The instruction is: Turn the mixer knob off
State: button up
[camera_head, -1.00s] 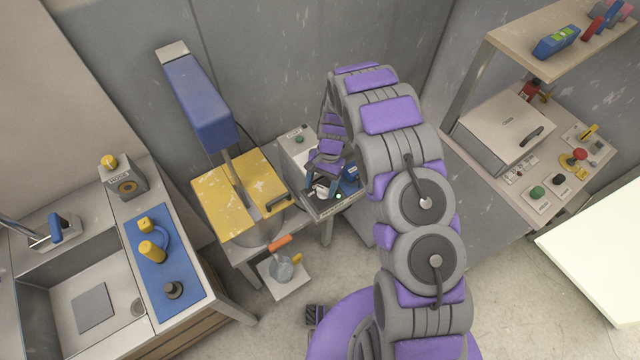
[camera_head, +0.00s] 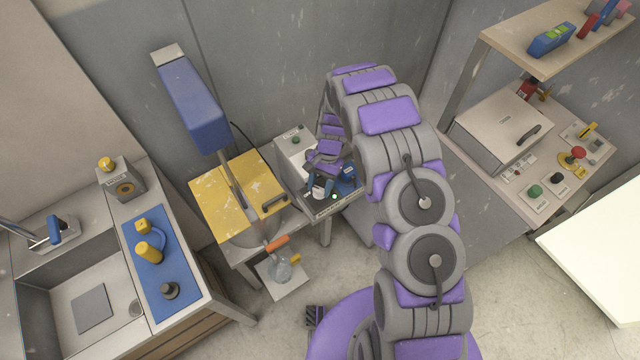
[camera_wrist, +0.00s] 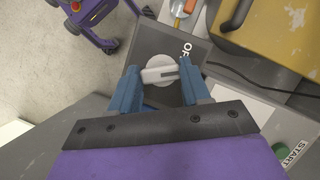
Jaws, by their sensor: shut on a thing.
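The mixer knob (camera_wrist: 157,70) is a pale round dial with a raised bar across it, on a dark panel (camera_wrist: 186,40). In the wrist view the bar lies nearly level, with a thin dark mark toward its right end. Partly hidden lettering reading "OF" is on the panel just above right of the knob. My gripper (camera_wrist: 158,77) has its blue fingers at the two ends of the bar, shut on it. In the head view my gripper (camera_head: 321,186) is at the front of the grey control box (camera_head: 291,145), and the knob shows only as a small pale patch.
The mixer's yellow cover (camera_head: 220,205) and blue head (camera_head: 192,105) stand left of the control box. A green light (camera_head: 334,196) glows near my gripper. A START label (camera_wrist: 293,158) shows at the wrist view's lower right.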

jog(key=shift+w+a+r, duration=0.1)
jog(key=n+h+p, duration=0.1)
jog(key=n, duration=0.1)
jog(key=shift+w+r+n, duration=0.1)
jog(key=shift+n, duration=0.3)
jog(key=n+h+p, duration=0.1)
jog(key=n, duration=0.1)
jog(key=n+p, duration=0.1)
jog(key=n, duration=0.1)
jog(key=shift+a+h, duration=0.2)
jog(key=shift+h, duration=0.2)
jog(key=n+p, duration=0.1)
jog(key=n, duration=0.1)
jog(key=n+h, duration=0.1)
jog(key=n, duration=0.2)
jog(key=shift+a+t+h+p, duration=0.1)
jog(key=shift+t+h+p, duration=0.2)
jog(key=shift+p, duration=0.1)
jog(key=o, duration=1.1)
jog(key=shift+c, duration=0.2)
